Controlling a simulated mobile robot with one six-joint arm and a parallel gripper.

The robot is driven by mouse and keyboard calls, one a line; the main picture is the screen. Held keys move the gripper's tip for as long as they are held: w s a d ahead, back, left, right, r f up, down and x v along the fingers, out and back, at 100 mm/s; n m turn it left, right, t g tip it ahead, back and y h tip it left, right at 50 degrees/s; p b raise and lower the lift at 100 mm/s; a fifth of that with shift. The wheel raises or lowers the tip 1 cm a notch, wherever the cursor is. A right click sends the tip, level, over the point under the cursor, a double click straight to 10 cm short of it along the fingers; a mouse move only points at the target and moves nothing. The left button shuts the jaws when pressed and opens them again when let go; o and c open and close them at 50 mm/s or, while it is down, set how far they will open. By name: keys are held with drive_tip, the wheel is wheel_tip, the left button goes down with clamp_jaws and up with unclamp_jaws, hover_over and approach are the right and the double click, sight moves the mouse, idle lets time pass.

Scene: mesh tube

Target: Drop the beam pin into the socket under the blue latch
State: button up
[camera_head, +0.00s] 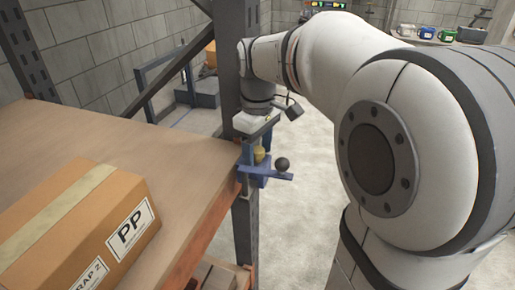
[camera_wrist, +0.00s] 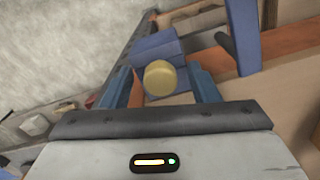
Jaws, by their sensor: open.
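The beam pin shows as a round yellow head (camera_wrist: 160,78) in the wrist view, and its yellow top (camera_head: 259,155) shows small in the head view. It stands at a blue block (camera_wrist: 156,48) by the rack post; its lower part is hidden, so I cannot tell how deep it sits. My gripper (camera_head: 257,145) is open, pointing down, with one blue finger on each side of the yellow head and gaps visible between. The blue latch (camera_head: 252,170) is a flat bar with a dark ball knob (camera_head: 282,164), sticking out right from the post. The socket opening is hidden.
A wooden shelf (camera_head: 95,135) carries a cardboard box (camera_head: 75,225) marked PP. A dark rack post (camera_head: 245,235) and orange beam (camera_head: 215,225) stand close to my gripper.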

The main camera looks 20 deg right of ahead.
sight(258, 149)
wheel_tip(258, 149, up, 8)
drive_tip(key=shift+f, duration=0.1)
idle(0.4)
